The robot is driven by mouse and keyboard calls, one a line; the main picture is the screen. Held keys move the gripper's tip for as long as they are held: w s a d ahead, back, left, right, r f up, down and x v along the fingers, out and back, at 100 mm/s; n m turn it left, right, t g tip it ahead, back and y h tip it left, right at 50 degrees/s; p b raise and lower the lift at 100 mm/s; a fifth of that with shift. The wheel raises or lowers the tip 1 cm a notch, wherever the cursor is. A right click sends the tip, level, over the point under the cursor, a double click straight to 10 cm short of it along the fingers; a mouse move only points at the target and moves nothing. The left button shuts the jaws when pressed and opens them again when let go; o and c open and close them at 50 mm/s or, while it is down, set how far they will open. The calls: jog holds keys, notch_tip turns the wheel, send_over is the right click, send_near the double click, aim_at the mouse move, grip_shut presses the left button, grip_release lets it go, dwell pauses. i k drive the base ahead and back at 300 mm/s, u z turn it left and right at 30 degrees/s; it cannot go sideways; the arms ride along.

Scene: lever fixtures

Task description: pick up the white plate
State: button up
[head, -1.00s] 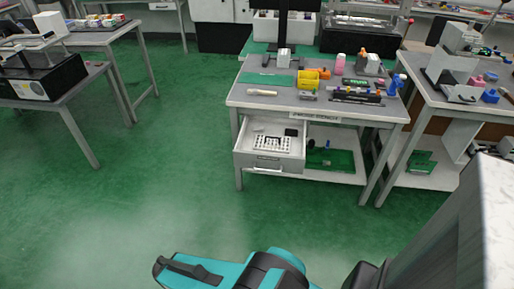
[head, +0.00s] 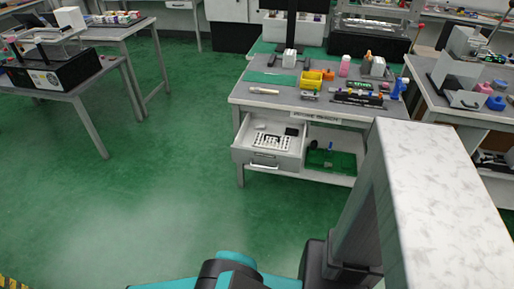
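A white plate with dark holes or dots (head: 272,141) lies flat in the open drawer (head: 265,163) under the middle workbench. It is small in view, and I cannot tell whether the dark marks are holes or pieces on it. My gripper is not in view.
The workbench (head: 257,100) carries a yellow bin (head: 311,79), a green mat (head: 271,78) and several small parts. A green board (head: 330,160) lies on its lower shelf. A table with a black device (head: 42,77) stands left. The green floor before the drawer is clear.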

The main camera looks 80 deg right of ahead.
aim_at(262, 143)
jog(key=z, duration=0.45)
jog(key=i, duration=0.45)
jog(key=z, duration=0.15)
jog(key=k, duration=0.5)
jog(key=z, duration=0.2)
